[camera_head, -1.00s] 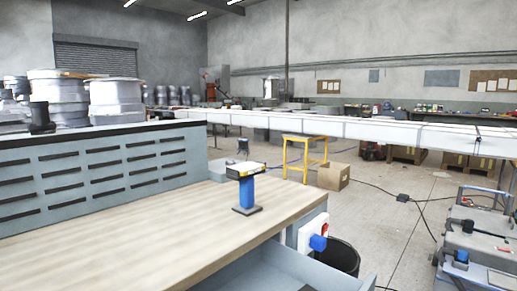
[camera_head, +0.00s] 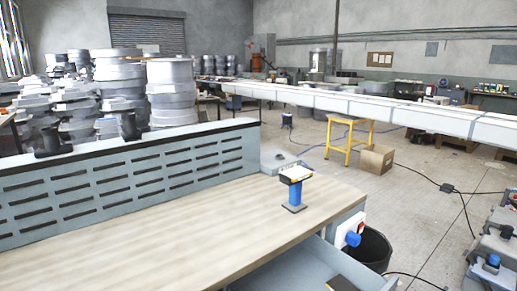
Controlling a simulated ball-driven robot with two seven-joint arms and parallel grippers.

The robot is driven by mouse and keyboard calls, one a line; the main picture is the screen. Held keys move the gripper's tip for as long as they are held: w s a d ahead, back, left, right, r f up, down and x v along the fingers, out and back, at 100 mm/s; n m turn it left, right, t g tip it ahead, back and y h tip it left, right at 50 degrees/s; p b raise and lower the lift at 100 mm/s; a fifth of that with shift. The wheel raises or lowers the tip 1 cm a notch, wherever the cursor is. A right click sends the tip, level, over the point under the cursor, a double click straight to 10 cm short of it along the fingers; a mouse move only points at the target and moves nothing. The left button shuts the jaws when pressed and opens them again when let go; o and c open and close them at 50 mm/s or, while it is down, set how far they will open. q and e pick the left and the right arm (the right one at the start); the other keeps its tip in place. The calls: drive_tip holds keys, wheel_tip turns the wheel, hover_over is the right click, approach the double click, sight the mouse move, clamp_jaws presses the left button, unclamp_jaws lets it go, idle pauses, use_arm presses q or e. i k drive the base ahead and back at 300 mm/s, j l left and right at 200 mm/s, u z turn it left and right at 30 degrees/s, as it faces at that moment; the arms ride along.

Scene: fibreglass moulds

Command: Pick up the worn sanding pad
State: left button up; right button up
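I cannot single out a worn sanding pad for certain. A small blue upright tool or stand (camera_head: 295,194) with a dark foot is on the wooden workbench (camera_head: 150,240). Its flat top piece (camera_head: 297,174) is pale with yellow and dark edges. A dark flat piece with a yellowish edge (camera_head: 341,284) shows in the open grey drawer (camera_head: 318,264) below the bench, cut off by the bottom of the picture. Neither of my grippers shows.
A slotted grey panel (camera_head: 130,185) stands along the bench's back. A dark bin (camera_head: 372,249) is beside the drawer. A yellow stool (camera_head: 347,140) and cardboard box (camera_head: 376,158) stand beyond. Grey equipment (camera_head: 492,262) is at right.

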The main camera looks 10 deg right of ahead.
sight(298, 173)
drive_tip(key=i+l+u, duration=0.15)
drive_tip(key=l+u, duration=0.55)
drive_tip(key=u, duration=0.2)
drive_tip(key=l+u, duration=0.45)
drive_tip(key=i, duration=0.05)
